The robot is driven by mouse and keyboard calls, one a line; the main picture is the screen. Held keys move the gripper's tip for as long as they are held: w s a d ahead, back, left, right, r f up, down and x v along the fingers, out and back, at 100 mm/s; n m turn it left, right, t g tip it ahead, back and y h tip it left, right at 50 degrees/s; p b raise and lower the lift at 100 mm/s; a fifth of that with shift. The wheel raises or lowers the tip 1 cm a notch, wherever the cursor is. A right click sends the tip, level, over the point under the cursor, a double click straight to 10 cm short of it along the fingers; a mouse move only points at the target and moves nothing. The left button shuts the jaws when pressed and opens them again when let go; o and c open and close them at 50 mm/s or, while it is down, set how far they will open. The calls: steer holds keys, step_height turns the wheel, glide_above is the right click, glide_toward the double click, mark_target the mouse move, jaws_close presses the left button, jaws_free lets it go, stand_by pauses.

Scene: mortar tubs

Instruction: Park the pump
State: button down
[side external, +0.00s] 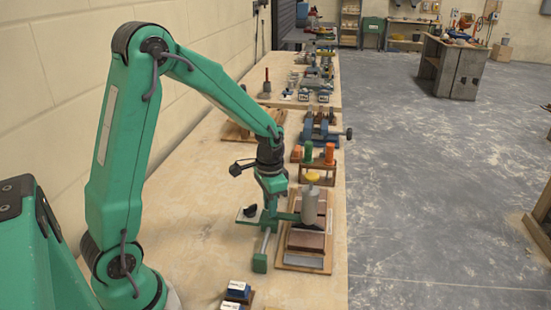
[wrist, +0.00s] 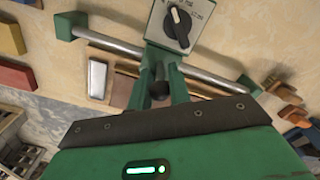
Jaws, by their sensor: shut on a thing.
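The pump appears to be the grey cylinder (side external: 310,203) on a green arm, standing over a board with brown blocks in the side view. My gripper (side external: 271,205) points down at the other end of that arm. In the wrist view my gripper (wrist: 160,92) is shut on a dark round grip between its fingers, seemingly the pump's handle. A metal rail (wrist: 112,43) with green end blocks runs beneath; its near end block (side external: 260,262) also shows in the side view. A dial plate (wrist: 193,12) with a black knob lies beside the rail. My gripper hides the cylinder from the wrist view.
The wooden board (side external: 288,262) under the cylinder carries brown blocks and a grey metal block (side external: 304,262). A rack with orange and green items (side external: 330,153) and a blue device (side external: 322,128) stand beyond. Bare bench lies left of the rail.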

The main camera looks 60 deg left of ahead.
steer(key=s+d, duration=0.7)
steer(key=c, duration=1.4)
jaws_free()
steer(key=shift+o, duration=0.2)
steer(key=shift+r, duration=0.2)
step_height(320, 180, up, 8)
steer(key=shift+f, duration=0.25)
